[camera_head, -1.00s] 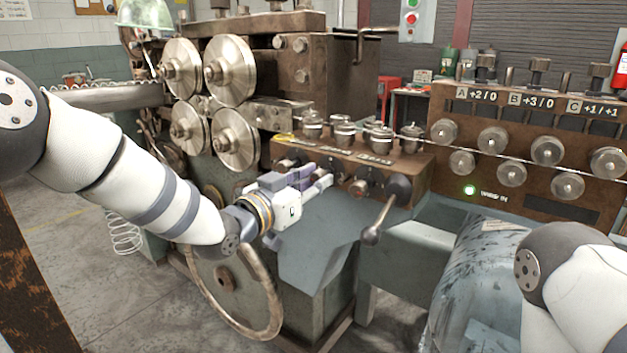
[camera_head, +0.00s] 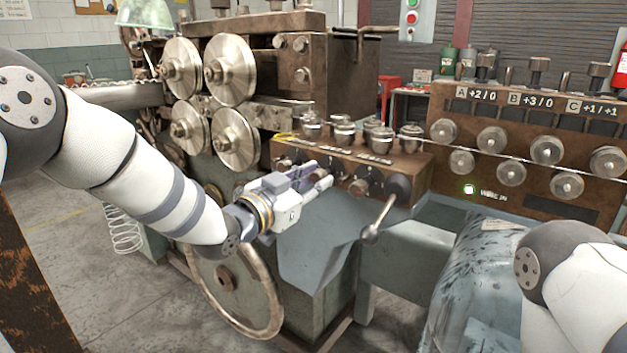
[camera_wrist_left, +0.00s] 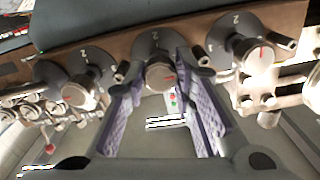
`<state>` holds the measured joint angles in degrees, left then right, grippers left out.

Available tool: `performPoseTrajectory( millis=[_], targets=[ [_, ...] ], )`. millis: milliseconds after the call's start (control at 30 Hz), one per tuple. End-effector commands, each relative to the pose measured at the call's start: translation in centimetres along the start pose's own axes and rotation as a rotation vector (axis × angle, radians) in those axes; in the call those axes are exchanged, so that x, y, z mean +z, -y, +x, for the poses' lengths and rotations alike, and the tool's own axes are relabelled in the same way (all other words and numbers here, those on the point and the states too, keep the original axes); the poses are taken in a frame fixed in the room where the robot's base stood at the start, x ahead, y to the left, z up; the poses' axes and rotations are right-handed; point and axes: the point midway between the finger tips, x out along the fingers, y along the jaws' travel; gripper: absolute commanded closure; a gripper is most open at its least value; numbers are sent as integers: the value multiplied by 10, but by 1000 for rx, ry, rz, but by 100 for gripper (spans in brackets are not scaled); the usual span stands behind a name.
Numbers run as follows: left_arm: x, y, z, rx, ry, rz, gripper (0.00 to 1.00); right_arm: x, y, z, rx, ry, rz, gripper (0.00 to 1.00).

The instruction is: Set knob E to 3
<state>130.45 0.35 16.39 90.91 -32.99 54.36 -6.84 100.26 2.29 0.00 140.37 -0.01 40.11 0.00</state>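A row of dark-dialled knobs sits on the front of the rusty control box (camera_head: 410,170); their letters are too small to read in the head view. In the left wrist view, a grey knob with a red pointer line (camera_wrist_left: 160,76) is in the middle, on a dark dial with pale marks. Similar knobs sit on its left (camera_wrist_left: 78,93) and right (camera_wrist_left: 256,56). My left gripper (camera_head: 325,178) is at the box front. Its purple-padded fingers (camera_wrist_left: 159,70) are apart, one on each side of the middle knob, with small gaps visible. My right gripper is out of view.
A lever with a ball end (camera_head: 385,210) hangs right of the knobs. Metal posts (camera_head: 345,133) stand on top of the box. A large handwheel (camera_head: 225,280) is below my left forearm. A wire straightener block (camera_head: 530,190) is at the right.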

Motion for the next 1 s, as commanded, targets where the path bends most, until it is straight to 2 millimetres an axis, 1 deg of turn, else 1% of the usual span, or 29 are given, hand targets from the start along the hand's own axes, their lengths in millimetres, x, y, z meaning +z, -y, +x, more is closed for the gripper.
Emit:
performPoseTrajectory(
  millis=[33, 67, 100, 367, 433, 467, 567, 700, 800, 900, 1000],
  targets=[
    [0, 0, 0, -1, 1, 0, 67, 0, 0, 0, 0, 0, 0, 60],
    [0, 0, 0, -1, 1, 0, 60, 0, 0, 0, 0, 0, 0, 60],
    [0, 0, 0, 0, 1, 0, 55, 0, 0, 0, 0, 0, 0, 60],
    [0, 0, 0, 0, 1, 0, 55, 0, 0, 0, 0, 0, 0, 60],
    [0, 0, -5, 0, 1, 0, 55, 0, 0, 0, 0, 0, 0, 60],
    [0, 0, -10, 0, 2, 0, 55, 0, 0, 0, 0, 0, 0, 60],
    [0, 1, -33, -1, 3, -2, 55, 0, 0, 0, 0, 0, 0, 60],
    [0, 1, -73, -2, 2, -2, 55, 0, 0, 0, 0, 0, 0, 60],
    [0, 1, -96, -2, 2, -2, 55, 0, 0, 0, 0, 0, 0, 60],
    [0, 1, -112, -1, 1, 0, 55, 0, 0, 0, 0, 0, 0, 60],
    [0, 0, -119, -1, 0, 0, 55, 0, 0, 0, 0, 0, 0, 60]
  ],
)
